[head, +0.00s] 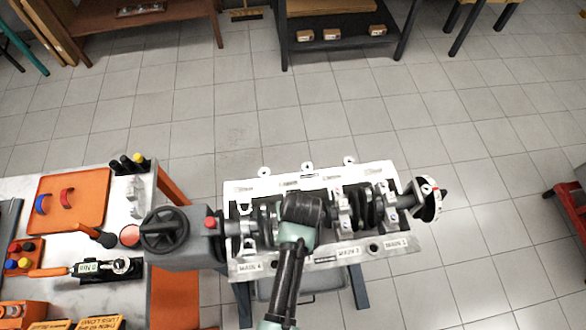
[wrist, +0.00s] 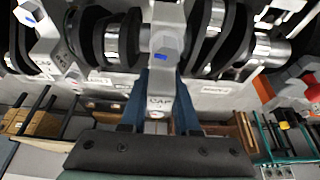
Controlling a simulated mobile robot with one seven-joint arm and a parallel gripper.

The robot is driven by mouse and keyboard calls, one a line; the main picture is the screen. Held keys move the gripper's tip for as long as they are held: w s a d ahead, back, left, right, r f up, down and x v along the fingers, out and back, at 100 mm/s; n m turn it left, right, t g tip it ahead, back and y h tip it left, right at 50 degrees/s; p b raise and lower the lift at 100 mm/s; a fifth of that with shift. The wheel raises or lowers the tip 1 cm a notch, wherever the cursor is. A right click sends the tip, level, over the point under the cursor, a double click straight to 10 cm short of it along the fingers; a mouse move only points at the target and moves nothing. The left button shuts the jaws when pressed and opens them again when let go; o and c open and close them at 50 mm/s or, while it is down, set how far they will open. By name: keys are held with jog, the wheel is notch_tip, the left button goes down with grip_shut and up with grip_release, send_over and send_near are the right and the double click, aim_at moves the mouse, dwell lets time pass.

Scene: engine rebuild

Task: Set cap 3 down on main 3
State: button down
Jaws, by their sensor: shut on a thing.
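In the wrist view, my gripper (wrist: 162,98) is shut on a grey metal cap (wrist: 160,72), with a dark blue finger on each side. In the head view, my gripper and the cap are hidden under my wrist, which is over the middle of the engine block (head: 385,258). Main 3 is hidden there too, between the "MAIN 4" label (head: 249,267) and the right-hand labels.
Two caps stand on the crankshaft at right, a nearer one (head: 343,212) and a farther one (head: 389,206). A bench with an orange tray (head: 72,181) is farther left.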

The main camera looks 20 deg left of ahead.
jog(key=shift+f, duration=0.6)
dwell(3.1)
jog(key=shift+r, duration=0.25)
dwell(0.5)
jog(key=c, duration=0.9)
grip_release()
jog(key=shift+r+p, duration=0.2)
jog(key=shift+p, duration=0.3)
jog(key=shift+r+p, duration=1.3)
